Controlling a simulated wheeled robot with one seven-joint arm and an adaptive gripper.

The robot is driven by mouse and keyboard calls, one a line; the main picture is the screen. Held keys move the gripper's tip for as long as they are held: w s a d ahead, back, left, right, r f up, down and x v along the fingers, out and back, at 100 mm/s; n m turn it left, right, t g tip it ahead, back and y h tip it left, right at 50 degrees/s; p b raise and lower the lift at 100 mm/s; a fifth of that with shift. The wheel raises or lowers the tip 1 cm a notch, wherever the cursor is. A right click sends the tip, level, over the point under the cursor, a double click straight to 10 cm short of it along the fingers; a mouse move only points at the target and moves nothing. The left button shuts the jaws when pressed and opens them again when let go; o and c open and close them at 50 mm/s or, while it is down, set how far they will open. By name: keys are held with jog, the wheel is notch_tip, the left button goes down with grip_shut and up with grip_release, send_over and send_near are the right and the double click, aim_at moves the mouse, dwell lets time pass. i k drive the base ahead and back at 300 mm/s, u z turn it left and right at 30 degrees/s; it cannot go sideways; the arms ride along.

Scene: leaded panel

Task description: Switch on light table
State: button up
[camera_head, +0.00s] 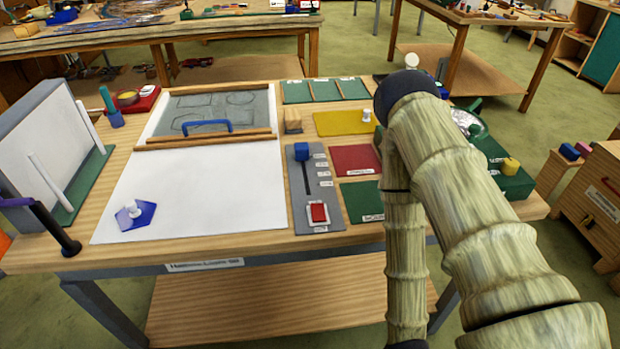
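The light table's white panel (205,190) is set in the top of a wooden workbench (125,150). I cannot tell whether it is lit. A grey control plate (300,218) lies just right of the panel. It carries a red rocker switch (318,212) in a white frame at its near end. A blue slider knob (302,151) sits at the far end of a dark slot. My arm bends over the bench's right side and comes down in front of its near edge. My gripper is not visible.
A blue-purple piece with a white knob (135,213) lies on the panel's near left. A board with a blue handle (207,126) lies at the back. Coloured squares, including a red one (355,159), lie right of the plate. A grey upright rack (55,140) stands left.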

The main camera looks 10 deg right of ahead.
aim_at(316, 209)
jog(key=z, duration=1.35)
jog(key=k, duration=0.5)
jog(key=u, duration=1.3)
